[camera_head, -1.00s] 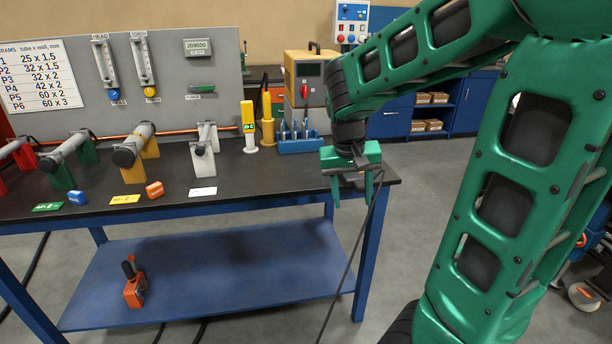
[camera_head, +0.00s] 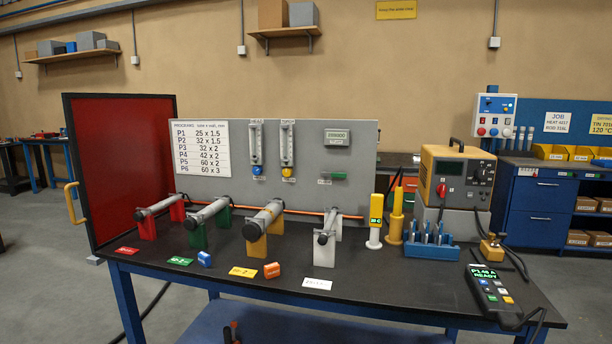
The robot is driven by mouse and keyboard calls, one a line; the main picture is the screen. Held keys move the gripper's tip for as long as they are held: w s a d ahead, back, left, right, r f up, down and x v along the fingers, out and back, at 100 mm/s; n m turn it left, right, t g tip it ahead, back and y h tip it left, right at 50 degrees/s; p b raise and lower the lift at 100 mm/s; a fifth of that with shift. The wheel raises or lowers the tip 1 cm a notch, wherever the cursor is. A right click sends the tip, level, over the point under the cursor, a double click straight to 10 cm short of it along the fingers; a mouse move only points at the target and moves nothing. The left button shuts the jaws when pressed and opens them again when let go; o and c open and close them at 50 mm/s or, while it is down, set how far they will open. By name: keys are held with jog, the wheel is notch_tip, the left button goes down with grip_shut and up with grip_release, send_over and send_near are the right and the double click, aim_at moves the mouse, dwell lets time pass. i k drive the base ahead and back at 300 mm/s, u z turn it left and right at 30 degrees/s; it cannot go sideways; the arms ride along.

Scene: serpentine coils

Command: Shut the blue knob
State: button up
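The small round blue knob (camera_head: 257,170) sits at the foot of the left flowmeter tube (camera_head: 256,141) on the upright grey panel (camera_head: 220,184). It is too small to tell how far it is turned. A yellow knob (camera_head: 289,172) sits at the foot of the neighbouring flowmeter tube (camera_head: 288,143), to its right. My gripper and arm are not in view.
A dark bench (camera_head: 390,290) stands in front of the panel. Coloured stands with grey tubes line its back half, with a copper pipe behind.

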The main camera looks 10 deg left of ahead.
aim_at(258, 170)
jog(key=z, duration=0.95)
jog(key=i, duration=1.15)
jog(key=u, duration=3.1)
jog(key=i, duration=1.05)
jog(key=z, duration=0.05)
